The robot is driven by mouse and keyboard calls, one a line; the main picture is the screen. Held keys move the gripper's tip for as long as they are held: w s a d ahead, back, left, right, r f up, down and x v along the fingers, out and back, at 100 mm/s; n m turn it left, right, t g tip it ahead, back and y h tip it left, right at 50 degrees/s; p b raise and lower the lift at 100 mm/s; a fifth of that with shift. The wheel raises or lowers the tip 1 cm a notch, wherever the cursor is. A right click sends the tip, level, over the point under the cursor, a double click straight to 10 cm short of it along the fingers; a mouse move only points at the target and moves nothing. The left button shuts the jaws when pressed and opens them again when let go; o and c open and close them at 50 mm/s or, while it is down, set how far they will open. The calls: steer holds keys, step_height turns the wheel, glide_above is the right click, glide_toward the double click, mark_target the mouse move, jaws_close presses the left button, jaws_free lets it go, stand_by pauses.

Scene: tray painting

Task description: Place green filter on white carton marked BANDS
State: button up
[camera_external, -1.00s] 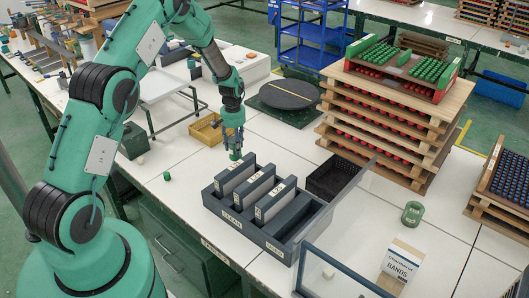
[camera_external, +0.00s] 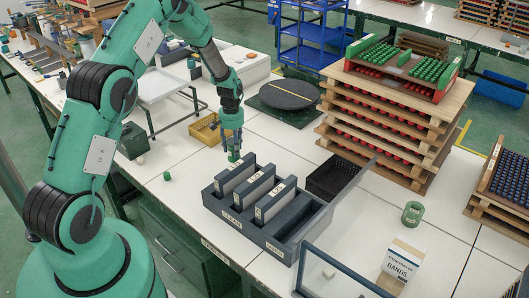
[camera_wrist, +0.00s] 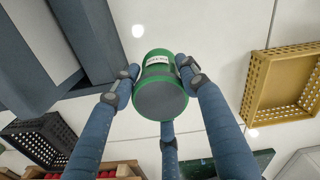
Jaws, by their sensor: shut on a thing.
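A green cylinder with a grey end and a white label, which looks like the green filter (camera_wrist: 160,92), is gripped between the blue fingers of my gripper (camera_wrist: 160,85). In the external view my gripper (camera_external: 233,143) is just behind and left of the dark slotted rack, with the green filter (camera_external: 234,157) small at its fingertips. The white carton marked BANDS (camera_external: 401,262) stands at the front right of the table, well away from my gripper. Its top is bare as far as I see.
Another green cylinder (camera_external: 412,213) stands behind the carton. A yellow basket (camera_external: 203,134) is beside my gripper.

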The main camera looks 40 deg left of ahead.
step_height(320, 180, up, 25)
steer(key=s+d+m+p, duration=0.15)
steer(key=d+m, duration=0.75)
steer(key=d, duration=3.1)
steer(key=s+d+m, duration=0.4)
steer(key=s+d, duration=0.6)
steer(key=d, duration=0.5)
steer(key=s+d+m, duration=0.4)
steer(key=s+d, duration=0.5)
steer(key=d, duration=0.5)
step_height(320, 180, down, 5)
steer(key=shift+r, duration=0.15)
